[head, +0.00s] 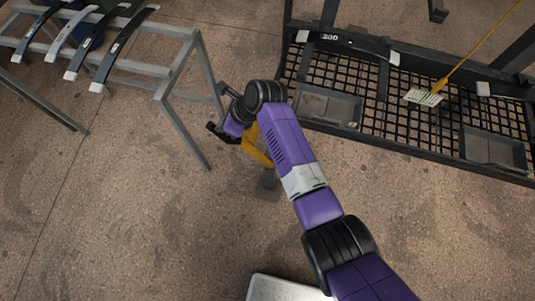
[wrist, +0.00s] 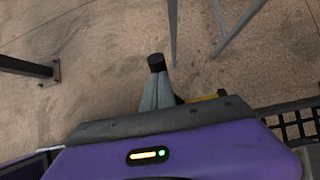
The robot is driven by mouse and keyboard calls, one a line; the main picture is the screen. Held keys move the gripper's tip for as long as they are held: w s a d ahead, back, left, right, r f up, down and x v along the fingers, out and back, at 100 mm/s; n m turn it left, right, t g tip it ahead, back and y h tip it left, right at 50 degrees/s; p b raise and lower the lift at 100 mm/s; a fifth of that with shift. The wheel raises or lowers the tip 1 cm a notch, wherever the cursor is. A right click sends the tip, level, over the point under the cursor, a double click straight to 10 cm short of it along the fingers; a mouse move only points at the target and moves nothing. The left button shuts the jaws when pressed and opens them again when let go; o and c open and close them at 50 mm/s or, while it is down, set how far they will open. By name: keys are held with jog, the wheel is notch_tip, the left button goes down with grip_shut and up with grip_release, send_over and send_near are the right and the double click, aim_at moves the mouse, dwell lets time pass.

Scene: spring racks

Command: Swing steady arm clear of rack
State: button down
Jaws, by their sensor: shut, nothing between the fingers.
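I cannot surely identify the steady arm. A yellow bent bar (head: 258,152) shows beside and partly behind my wrist in the head view; I cannot tell whether it touches the wrist. A yellow piece also shows next to the finger base in the wrist view (wrist: 207,97). My gripper (head: 214,128) is shut and empty, over the floor between the two racks. Its black-tipped grey end shows in the wrist view (wrist: 157,65). The dark mesh rack (head: 330,60) stands at the right. The grey metal rack (head: 180,65) stands at the left.
Several curved dark leaf springs (head: 115,52) lie across the grey rack. The mesh rack holds shallow trays (head: 328,105), a yellow rod (head: 478,47) and a tag (head: 423,97). A dark post with a foot plate (wrist: 50,72) stands left in the wrist view. The near-left floor is clear.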

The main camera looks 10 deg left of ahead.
aim_at(206, 122)
jog(key=a+b, duration=0.1)
jog(key=a, duration=0.4)
jog(key=shift+w+a+r, duration=0.15)
jog(key=d+p, duration=0.2)
jog(key=d, duration=0.1)
jog(key=shift+d+p, duration=0.5)
jog(key=shift+p, duration=0.05)
dwell(1.7)
dwell(0.5)
